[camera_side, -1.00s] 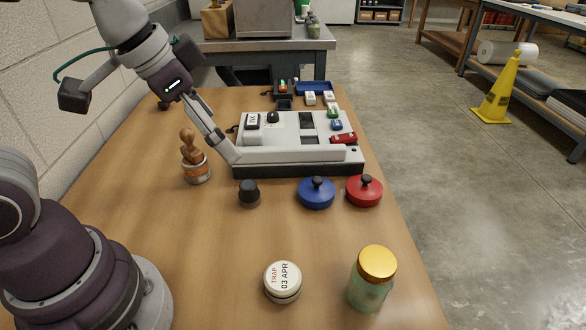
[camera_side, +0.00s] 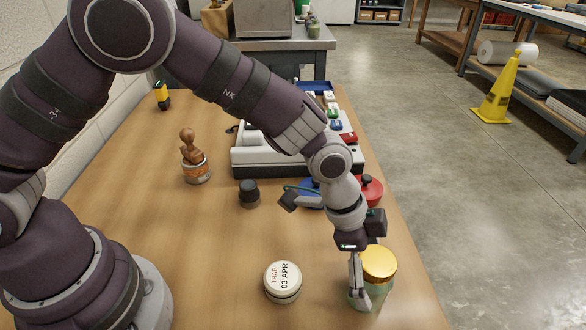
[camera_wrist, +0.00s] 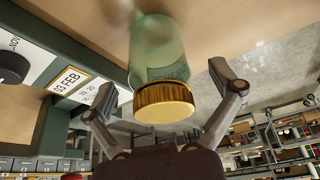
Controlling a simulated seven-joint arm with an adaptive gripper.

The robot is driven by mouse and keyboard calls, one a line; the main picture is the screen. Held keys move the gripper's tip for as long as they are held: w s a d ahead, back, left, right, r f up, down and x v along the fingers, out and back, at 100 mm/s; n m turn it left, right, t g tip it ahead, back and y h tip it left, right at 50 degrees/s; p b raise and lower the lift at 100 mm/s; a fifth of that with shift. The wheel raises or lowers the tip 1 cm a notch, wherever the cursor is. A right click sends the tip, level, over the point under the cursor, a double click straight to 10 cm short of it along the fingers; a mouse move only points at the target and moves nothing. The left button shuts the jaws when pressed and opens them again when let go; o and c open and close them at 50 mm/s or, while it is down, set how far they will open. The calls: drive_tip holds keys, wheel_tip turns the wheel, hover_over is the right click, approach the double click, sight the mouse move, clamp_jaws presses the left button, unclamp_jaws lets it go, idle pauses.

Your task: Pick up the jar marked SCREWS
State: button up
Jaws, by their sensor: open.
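A greenish glass jar with a gold lid (camera_side: 379,262) stands at the front right of the table. In the wrist view the jar (camera_wrist: 155,50) hangs upside down in the picture, with dark lettering on its glass that I cannot read with certainty. My gripper (camera_side: 357,288) is at the jar's left side in the side view and hides part of its glass. In the wrist view my gripper (camera_wrist: 163,84) is open, with one finger on each side of the jar. A gap shows at the right finger; contact at the left is unclear.
A round tin marked TRAP 03 APR (camera_side: 283,281) stands left of the jar. A black knob (camera_side: 249,193), a red lidded pot (camera_side: 370,190) and a partly hidden blue one (camera_side: 309,200) are behind.

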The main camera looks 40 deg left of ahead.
drive_tip(key=shift+x, duration=0.95)
drive_tip(key=c, duration=1.3)
